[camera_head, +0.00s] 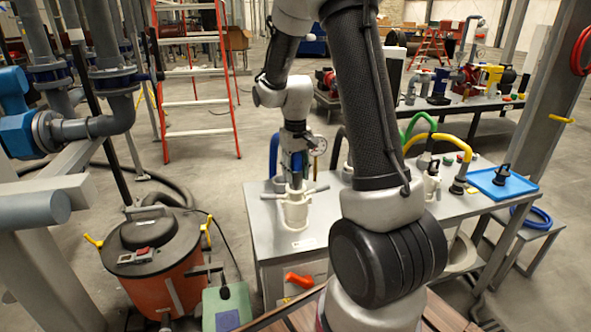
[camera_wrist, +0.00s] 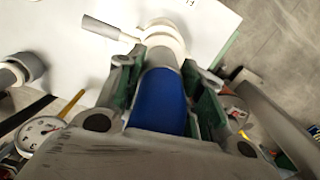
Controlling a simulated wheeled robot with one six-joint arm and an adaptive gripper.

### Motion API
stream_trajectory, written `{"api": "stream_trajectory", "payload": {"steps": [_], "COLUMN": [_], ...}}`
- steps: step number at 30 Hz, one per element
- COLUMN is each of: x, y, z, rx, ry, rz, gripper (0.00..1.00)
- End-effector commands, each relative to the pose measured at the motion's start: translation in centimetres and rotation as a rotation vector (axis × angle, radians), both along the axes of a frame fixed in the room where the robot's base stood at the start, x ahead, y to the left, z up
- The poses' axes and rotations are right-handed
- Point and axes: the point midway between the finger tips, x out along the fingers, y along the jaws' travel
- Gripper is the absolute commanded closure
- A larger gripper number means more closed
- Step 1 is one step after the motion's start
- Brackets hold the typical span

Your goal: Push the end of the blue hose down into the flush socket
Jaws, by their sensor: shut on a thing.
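The blue hose (camera_wrist: 160,100) runs between the two fingers of my gripper (camera_wrist: 158,72) in the wrist view, with a grey end (camera_wrist: 161,57) pointing away from me. My gripper is shut on the hose, and it also shows in the head view (camera_head: 296,170), pointing down over the bench. The white flush socket (camera_wrist: 163,33) with a side handle (camera_wrist: 108,28) lies straight ahead of the hose end. In the head view the socket (camera_head: 296,212) stands directly below my gripper. The hose end is lined up with the socket's mouth; I cannot tell how deep it sits.
The grey bench (camera_head: 262,215) carries green (camera_head: 421,119) and yellow (camera_head: 432,136) hoses and a blue tray (camera_head: 503,186) at right. A pressure gauge (camera_wrist: 38,133) is close on the left in the wrist view. An orange drum (camera_head: 155,280) stands left of the bench.

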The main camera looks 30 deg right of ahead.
Motion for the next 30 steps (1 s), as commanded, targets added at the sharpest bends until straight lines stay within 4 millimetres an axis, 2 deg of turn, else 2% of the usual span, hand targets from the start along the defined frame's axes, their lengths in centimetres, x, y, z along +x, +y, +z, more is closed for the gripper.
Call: {"api": "stream_trajectory", "payload": {"steps": [22, 28, 29, 30], "x": [0.0, 0.0, 0.0, 0.0], "y": [0.0, 0.0, 0.0, 0.0], "z": [-1.9, -1.8, -1.8, -1.8], "rx": [0.0, 0.0, 0.0, 0.0], "ry": [-0.001, -0.001, -0.001, -0.001], "rz": [0.0, 0.0, 0.0, 0.0], "gripper": [0.97, 0.97, 0.6, 0.53]}}
